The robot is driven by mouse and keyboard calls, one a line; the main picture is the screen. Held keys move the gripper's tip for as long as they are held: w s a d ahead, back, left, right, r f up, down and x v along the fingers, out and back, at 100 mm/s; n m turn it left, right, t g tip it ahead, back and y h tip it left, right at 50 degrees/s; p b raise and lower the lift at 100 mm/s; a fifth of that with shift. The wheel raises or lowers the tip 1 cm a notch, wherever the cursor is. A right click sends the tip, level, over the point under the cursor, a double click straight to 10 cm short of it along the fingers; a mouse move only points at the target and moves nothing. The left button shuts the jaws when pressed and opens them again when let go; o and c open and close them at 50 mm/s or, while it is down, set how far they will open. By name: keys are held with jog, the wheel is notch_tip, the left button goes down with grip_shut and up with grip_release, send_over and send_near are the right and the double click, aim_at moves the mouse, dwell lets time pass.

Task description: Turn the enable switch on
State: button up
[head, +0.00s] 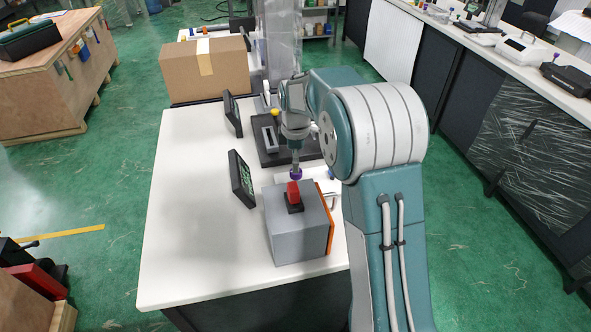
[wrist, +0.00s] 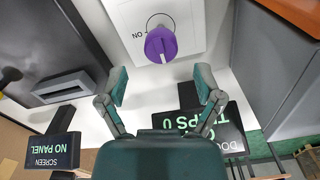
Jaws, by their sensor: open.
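The enable switch looks to be a purple rotary knob (wrist: 160,43) on a white panel (wrist: 190,18). A white mark on the knob points toward the bottom of the wrist view, and an "ON" label, upside down, is printed to its upper left. The knob shows small in the head view (head: 296,174), just behind the grey box. My gripper (wrist: 162,84) is open and empty, its fingers spread to either side below the knob, not touching it in the wrist view. In the head view my gripper (head: 295,160) points down over the knob and is too small to judge.
A grey box (head: 283,237) with a red switch (head: 293,190) stands in front. Black displays (head: 242,180) (head: 232,114) stand to the left. A dark machine base (head: 268,145) and a cardboard box (head: 205,75) are behind. The table's left part (head: 185,210) is clear.

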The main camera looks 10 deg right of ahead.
jog(key=shift+f, duration=2)
jog(key=c, duration=1.2)
